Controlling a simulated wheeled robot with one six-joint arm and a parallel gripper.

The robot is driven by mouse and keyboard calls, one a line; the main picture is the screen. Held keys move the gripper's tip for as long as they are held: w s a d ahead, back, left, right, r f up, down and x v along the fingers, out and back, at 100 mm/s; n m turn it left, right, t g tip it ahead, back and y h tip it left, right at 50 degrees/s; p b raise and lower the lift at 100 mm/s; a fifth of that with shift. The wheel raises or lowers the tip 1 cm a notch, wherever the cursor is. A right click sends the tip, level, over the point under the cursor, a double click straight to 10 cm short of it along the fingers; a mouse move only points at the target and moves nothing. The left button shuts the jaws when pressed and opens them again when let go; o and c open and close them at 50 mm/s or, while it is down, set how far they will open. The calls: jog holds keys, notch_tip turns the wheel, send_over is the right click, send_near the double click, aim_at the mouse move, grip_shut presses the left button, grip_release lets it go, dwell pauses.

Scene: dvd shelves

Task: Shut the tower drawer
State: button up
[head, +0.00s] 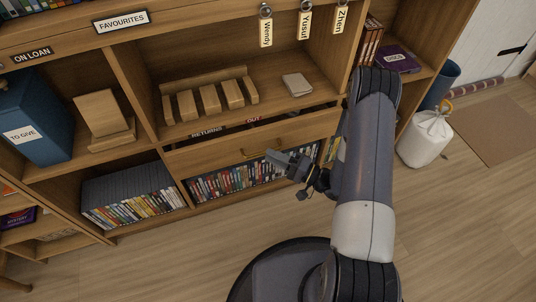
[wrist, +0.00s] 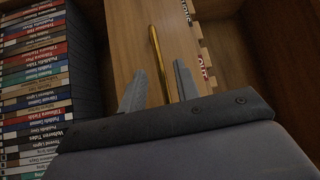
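The wooden tower drawer (head: 205,157) stands partly open in the middle unit, with "RETURNS" and "OUT" labels showing behind its front. Its brass bar handle (head: 250,154) is left of my gripper (head: 281,161) in the head view. In the wrist view, the drawer front (wrist: 128,35) runs up the picture and the handle (wrist: 157,60) lies in line with the gap between my fingers (wrist: 160,88). My gripper is open, with its two fingers apart. I cannot tell whether they touch the drawer or handle.
A row of cases (head: 240,182) fills the shelf under the drawer; more cases (wrist: 38,90) show left in the wrist view. A wooden rack (head: 210,100) stands above. A white bag (head: 425,138) sits right on the floor. The floor in front is clear.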

jog(key=shift+x, duration=1.2)
grip_shut()
jog(key=shift+f, duration=0.1)
